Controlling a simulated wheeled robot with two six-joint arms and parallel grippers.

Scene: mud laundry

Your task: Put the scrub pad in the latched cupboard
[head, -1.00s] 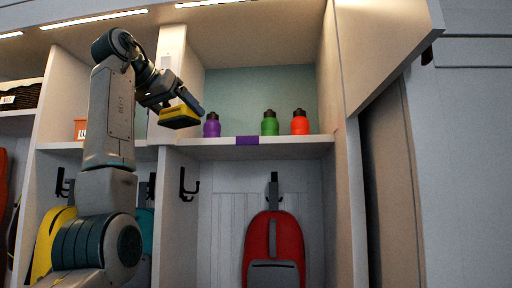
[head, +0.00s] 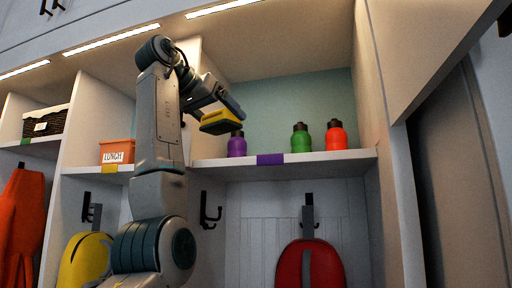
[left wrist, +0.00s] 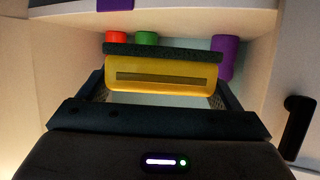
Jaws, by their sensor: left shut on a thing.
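The scrub pad (head: 220,122) is yellow with a dark layer. My left gripper (head: 222,112) is shut on it and holds it up in front of the open upper compartment, left of the purple bottle in the head view. In the left wrist view the scrub pad (left wrist: 160,74) sits between the two fingers (left wrist: 158,92). An open, pale cupboard door panel (head: 420,50) juts out at the upper right of the head view; I cannot tell whether it belongs to the latched cupboard. My right gripper is not in view.
The shelf (head: 330,156) holds a purple bottle (head: 237,147), a green bottle (head: 301,141) and a red-orange bottle (head: 336,138). A lunch bin (head: 117,151) and a dark basket (head: 47,122) stand to the left. Black hooks (head: 210,212) and a red backpack (head: 310,266) are below.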

